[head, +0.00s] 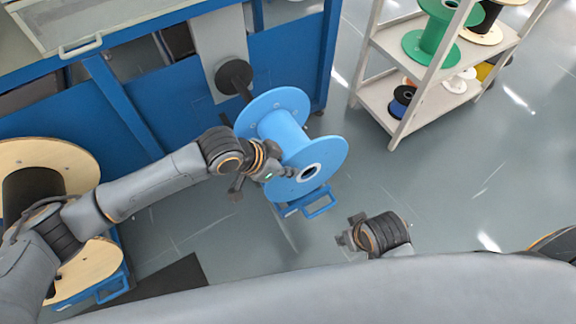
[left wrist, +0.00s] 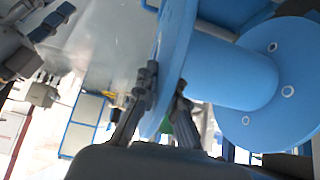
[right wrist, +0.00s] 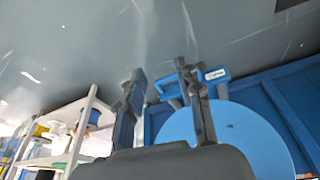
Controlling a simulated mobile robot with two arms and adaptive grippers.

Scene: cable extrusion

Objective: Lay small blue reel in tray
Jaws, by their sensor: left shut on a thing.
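A light-blue reel (head: 283,135) with two round flanges and a thick core is tilted in the middle of the head view. My left gripper (head: 268,177) is shut on the rim of one flange; in the left wrist view the flange (left wrist: 172,65) passes between its fingers (left wrist: 163,98). My right gripper (head: 348,236) is apart from the reel, lower right of it, with its fingers (right wrist: 163,100) spread and nothing between them. The reel's flange (right wrist: 240,140) shows beyond it in the right wrist view. I cannot make out which part is the tray.
A blue frame with a handle (head: 320,203) shows under the reel; contact is unclear. A blue bench (head: 140,95) stands behind. A white shelf rack (head: 425,75) with a green reel (head: 435,35) is at upper right. A wooden-flanged reel (head: 50,158) stands left. The right floor is clear.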

